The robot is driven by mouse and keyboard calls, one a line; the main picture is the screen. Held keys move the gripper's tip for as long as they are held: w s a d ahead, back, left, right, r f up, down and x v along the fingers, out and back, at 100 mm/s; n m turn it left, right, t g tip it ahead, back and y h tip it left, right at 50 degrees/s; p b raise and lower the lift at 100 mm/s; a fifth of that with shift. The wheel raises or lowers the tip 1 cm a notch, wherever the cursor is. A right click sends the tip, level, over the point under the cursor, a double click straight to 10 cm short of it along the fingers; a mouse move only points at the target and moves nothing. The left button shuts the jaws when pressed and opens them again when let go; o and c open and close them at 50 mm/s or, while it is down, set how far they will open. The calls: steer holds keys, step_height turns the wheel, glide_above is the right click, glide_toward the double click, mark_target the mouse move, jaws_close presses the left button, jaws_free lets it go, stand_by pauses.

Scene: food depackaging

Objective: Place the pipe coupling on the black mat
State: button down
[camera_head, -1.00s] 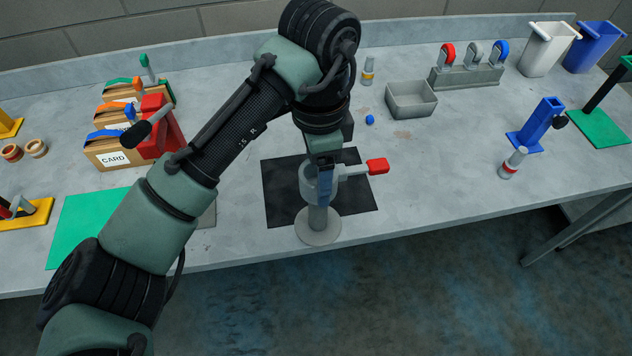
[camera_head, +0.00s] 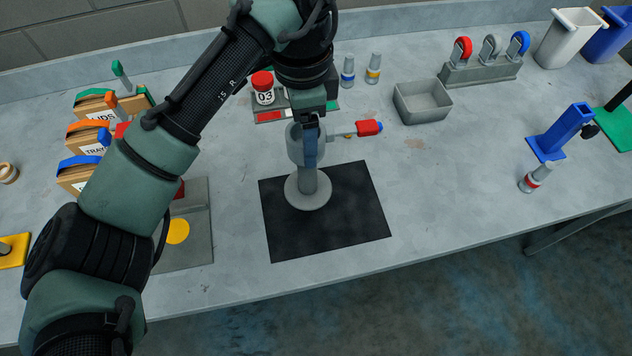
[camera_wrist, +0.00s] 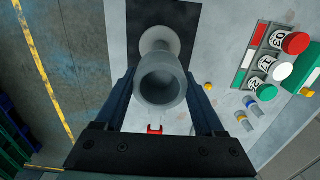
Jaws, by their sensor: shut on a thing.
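The pipe coupling is a grey part with a wide upper cup (camera_head: 294,150), a narrower stem and a round flange (camera_head: 308,192). A side rod with a red end (camera_head: 368,128) sticks out to the right and moves with it. My gripper (camera_head: 310,140) is shut on the coupling's upper part, holding it upright. In the wrist view the cup (camera_wrist: 160,85) is between my fingers. The black mat (camera_head: 345,225) lies flat on the table. The flange overlaps the mat's left half in the head view; I cannot tell whether it touches.
A grey tray (camera_head: 423,102) is behind right. A holder with a red-lidded jar (camera_head: 264,92) stands behind my gripper. Boxes (camera_head: 80,175) stand left, and a blue stand (camera_head: 562,132) stands right. The table's front edge is close below the mat.

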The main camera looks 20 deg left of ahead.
mark_target(306, 170)
steer(key=shift+w+a, duration=0.2)
steer(key=shift+w, duration=0.05)
steer(key=shift+s+d+f+p, duration=0.1)
steer(key=shift+f+p, duration=0.6)
steer(key=shift+f, duration=1.75)
steer(key=shift+s+d+f+p, duration=0.1)
steer(key=shift+f+p, duration=0.6)
steer(key=shift+f, duration=1.8)
jaws_free()
